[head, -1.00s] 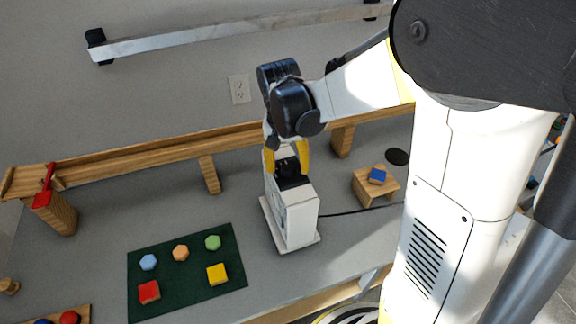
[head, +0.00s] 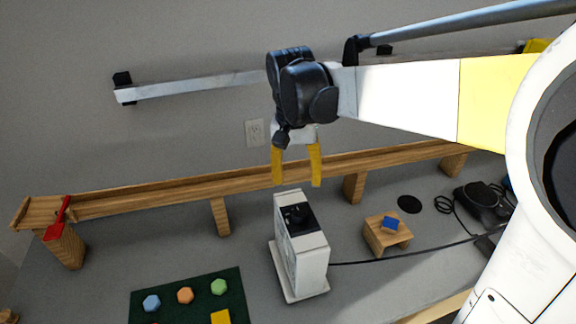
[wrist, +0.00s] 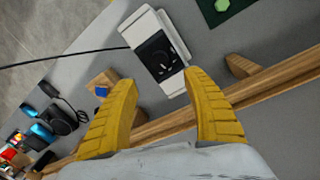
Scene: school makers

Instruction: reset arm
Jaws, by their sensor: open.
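My gripper (head: 297,166) is open and empty in the head view, its two yellow fingers pointing down. It hangs above a white boxy device (head: 306,258) with a black top, with a visible gap between them. In the wrist view the yellow fingers (wrist: 160,108) are spread apart, with nothing between them. The white device (wrist: 150,50) lies beyond the fingertips there, its black top facing the camera.
A wooden rail (head: 150,198) on blocks runs along the wall behind the device. A small wooden stand (head: 377,240) with a blue block (head: 391,223) is to the right. A green mat (head: 240,284) with coloured pieces lies front left. A metal bar (head: 190,86) is on the wall.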

